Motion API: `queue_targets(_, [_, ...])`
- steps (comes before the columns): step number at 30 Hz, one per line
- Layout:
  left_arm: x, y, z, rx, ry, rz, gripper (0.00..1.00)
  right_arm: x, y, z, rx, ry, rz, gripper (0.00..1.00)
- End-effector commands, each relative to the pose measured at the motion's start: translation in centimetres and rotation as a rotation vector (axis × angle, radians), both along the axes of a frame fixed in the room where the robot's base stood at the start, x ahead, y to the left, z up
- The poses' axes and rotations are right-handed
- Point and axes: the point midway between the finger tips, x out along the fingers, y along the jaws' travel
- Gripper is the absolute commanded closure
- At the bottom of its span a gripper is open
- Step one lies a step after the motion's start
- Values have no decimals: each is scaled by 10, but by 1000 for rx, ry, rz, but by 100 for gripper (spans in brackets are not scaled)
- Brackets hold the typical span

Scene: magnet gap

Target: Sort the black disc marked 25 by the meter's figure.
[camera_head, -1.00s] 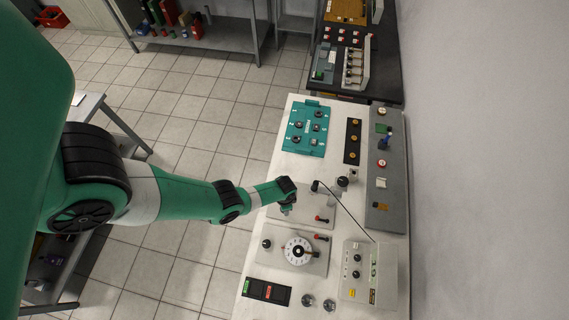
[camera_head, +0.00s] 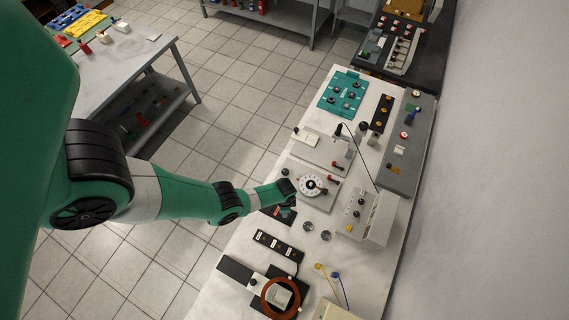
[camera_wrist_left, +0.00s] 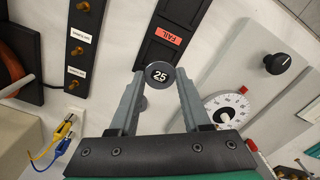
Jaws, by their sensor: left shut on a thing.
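My left gripper (camera_wrist_left: 160,80) is shut on the black disc (camera_wrist_left: 160,75), with the white 25 facing the left wrist camera. In that view the disc sits between the fingertips, in front of a dark tray (camera_wrist_left: 152,52) with a red FAIL label (camera_wrist_left: 170,37). The gap between disc and tray cannot be judged. In the head view the tray (camera_head: 278,213) is partly covered by my left wrist; the held disc is not clear there. The meter seems to be the grey box (camera_head: 368,215) with knobs; its figure is not readable. My right gripper is not in view.
A white dial (camera_head: 310,185) on a grey plate stands beside the tray, also in the wrist view (camera_wrist_left: 228,108). Two small round glassy pieces (camera_head: 308,227), a black terminal strip (camera_head: 279,246) and an orange ring (camera_head: 281,298) lie nearer. A teal board (camera_head: 341,93) is farther off.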

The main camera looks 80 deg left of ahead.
Motion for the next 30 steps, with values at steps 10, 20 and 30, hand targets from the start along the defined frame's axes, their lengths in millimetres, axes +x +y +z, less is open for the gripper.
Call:
queue_targets(10, [0,0,-10,0,1,-1,100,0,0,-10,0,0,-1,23])
queue_targets(20, [0,0,-40,0,1,-1,100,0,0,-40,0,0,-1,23])
queue_targets(30, [0,0,-57,0,1,-1,100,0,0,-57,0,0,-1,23])
